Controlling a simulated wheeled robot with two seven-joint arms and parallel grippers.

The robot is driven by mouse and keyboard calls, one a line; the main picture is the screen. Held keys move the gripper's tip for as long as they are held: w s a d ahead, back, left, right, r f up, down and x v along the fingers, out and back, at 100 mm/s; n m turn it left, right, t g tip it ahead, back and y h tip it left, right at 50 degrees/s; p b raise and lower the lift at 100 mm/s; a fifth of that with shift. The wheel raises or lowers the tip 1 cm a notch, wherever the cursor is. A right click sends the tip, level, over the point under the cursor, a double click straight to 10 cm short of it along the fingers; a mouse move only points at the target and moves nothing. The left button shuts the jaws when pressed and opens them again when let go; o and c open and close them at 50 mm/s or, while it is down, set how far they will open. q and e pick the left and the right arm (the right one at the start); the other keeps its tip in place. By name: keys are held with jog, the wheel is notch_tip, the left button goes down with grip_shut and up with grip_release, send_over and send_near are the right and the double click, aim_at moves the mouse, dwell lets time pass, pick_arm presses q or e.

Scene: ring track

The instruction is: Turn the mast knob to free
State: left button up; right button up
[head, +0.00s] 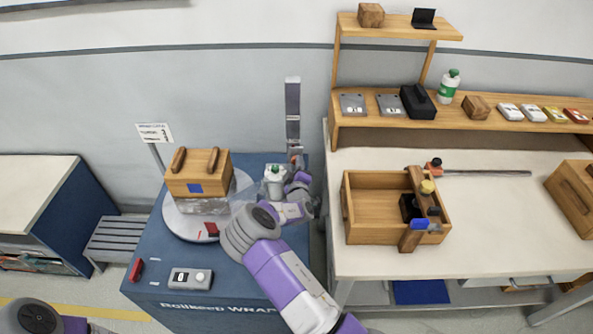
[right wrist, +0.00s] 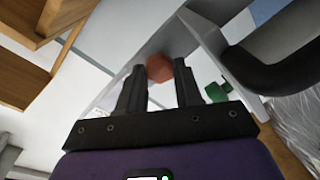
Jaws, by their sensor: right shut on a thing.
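The grey mast (head: 293,110) stands upright at the back right of the blue wrapping machine (head: 180,255). The mast knob (head: 296,150) is a small reddish spot low on the mast; in the right wrist view it is a round orange-red knob (right wrist: 160,68). My right gripper (head: 298,168) is at the mast, and in the right wrist view its two dark fingers (right wrist: 161,78) are shut on the knob, one on each side. The knob's setting cannot be read. My left arm shows only at the lower left corner; its gripper is out of view.
A wooden box (head: 198,172) with two handles sits on the round turntable (head: 172,222), clear film around its lower part. A white roll with a green top (head: 275,180) is close left of my right gripper. A workbench (head: 480,210) with an open wooden crate (head: 375,237) stands at the right.

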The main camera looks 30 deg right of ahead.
jog(key=n+b, duration=0.2)
jog(key=n, duration=0.2)
jog(key=shift+a+b, duration=0.1)
jog(key=shift+b, duration=0.2)
jog(key=n+b, duration=0.2)
jog(key=n, duration=0.1)
jog(key=shift+w+n+g+h, duration=0.1)
jog(key=shift+n+g+h, duration=0.2)
jog(key=shift+n+g, duration=0.1)
jog(key=n+b, duration=0.2)
jog(key=n, duration=0.2)
jog(key=shift+a, duration=0.1)
jog(key=shift+n+h+b, duration=0.4)
jog(key=shift+n+b, duration=0.6)
jog(key=shift+n, duration=0.4)
jog(key=shift+r, duration=0.1)
jog(key=o, duration=1)
jog(key=shift+o, duration=0.2)
